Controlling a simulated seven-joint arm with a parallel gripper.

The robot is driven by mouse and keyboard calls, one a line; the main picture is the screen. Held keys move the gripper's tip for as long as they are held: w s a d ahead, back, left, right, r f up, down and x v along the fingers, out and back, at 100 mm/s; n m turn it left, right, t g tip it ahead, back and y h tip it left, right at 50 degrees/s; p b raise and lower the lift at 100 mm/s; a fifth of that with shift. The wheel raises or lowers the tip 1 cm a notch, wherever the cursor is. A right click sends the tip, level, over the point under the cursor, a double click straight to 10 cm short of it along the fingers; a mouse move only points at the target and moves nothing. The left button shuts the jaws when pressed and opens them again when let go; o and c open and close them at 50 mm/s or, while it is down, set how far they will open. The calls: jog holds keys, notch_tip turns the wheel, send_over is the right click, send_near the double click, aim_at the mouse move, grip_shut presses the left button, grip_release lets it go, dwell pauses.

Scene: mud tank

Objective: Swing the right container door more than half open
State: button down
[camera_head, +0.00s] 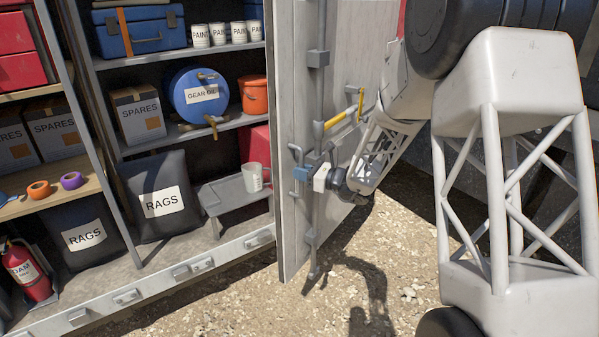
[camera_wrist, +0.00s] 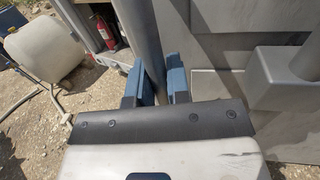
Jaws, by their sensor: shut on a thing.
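The right container door (camera_head: 341,60) is a tall grey panel that stands swung out from the container, with the shelves inside in view to its left. A vertical locking bar (camera_head: 315,130) runs down its face, and a yellow handle (camera_head: 341,118) sits to the right of the bar. My gripper (camera_head: 306,175) is at the bar, low on the door. In the wrist view, the blue fingers of my gripper (camera_wrist: 162,84) are on either side of the grey bar (camera_wrist: 146,45), shut on it. The fingertips are partly hidden behind the bar and gripper body.
Inside the container are a blue gear oil drum (camera_head: 197,94), an orange bucket (camera_head: 253,94), rags bags (camera_head: 160,197) and a fire extinguisher (camera_head: 28,268). A white tank (camera_wrist: 44,45) stands on the gravel in the wrist view. Gravel ground (camera_head: 400,240) below the door is open.

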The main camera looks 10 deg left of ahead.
jog(key=w+d+v, duration=0.1)
jog(key=w+v, duration=0.2)
jog(key=v, duration=3.2)
jog(key=w+d, duration=0.3)
jog(key=d, duration=0.9)
jog(key=w+d, duration=0.3)
jog(key=d, duration=0.9)
jog(key=w+d, duration=0.4)
jog(key=d, duration=0.9)
jog(key=shift+w, duration=0.1)
jog(key=c, duration=1.1)
grip_release()
jog(key=shift+d, duration=0.1)
jog(key=shift+d, duration=0.15)
jog(key=v, duration=0.7)
jog(key=shift+d, duration=0.25)
